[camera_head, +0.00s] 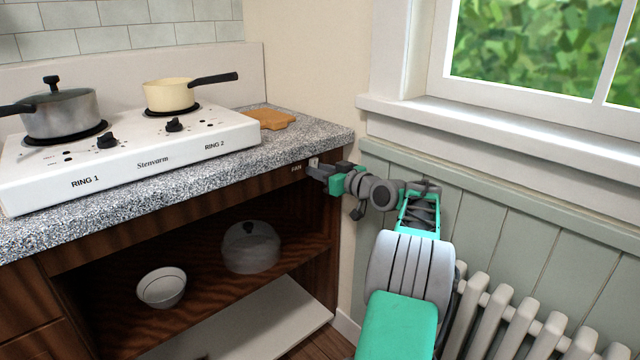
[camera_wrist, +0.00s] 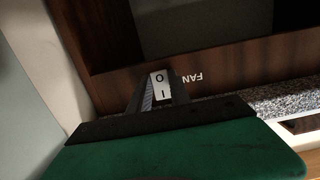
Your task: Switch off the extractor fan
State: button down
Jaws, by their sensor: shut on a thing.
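The fan switch (camera_wrist: 159,84) is a small white rocker marked O and I, beside the word FAN on the dark wooden front rail under the worktop. In the wrist view my gripper (camera_wrist: 161,91) has its two dark fingers on either side of the rocker, shut on it. In the head view my gripper (camera_head: 314,170) reaches in from the right to the rail's right end, and a bit of the pale switch (camera_head: 313,161) shows above it. I cannot tell which side of the rocker is pressed in. The extractor fan itself is not in view.
A white two-ring hob (camera_head: 140,150) with a grey lidded pot (camera_head: 60,112) and a cream pan (camera_head: 170,95) stands on the speckled worktop (camera_head: 325,140). A bowl (camera_head: 162,288) sits on the shelf below. A radiator (camera_head: 530,325) and window sill (camera_head: 480,120) are at the right.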

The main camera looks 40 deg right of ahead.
jog(key=shift+f+t, duration=0.1)
jog(key=shift+t, duration=0.3)
jog(key=c, duration=1.2)
grip_release()
jog(key=s+p, duration=0.1)
jog(key=s, duration=0.6)
jog(key=shift+s, duration=0.4)
jog(key=shift+d, duration=0.1)
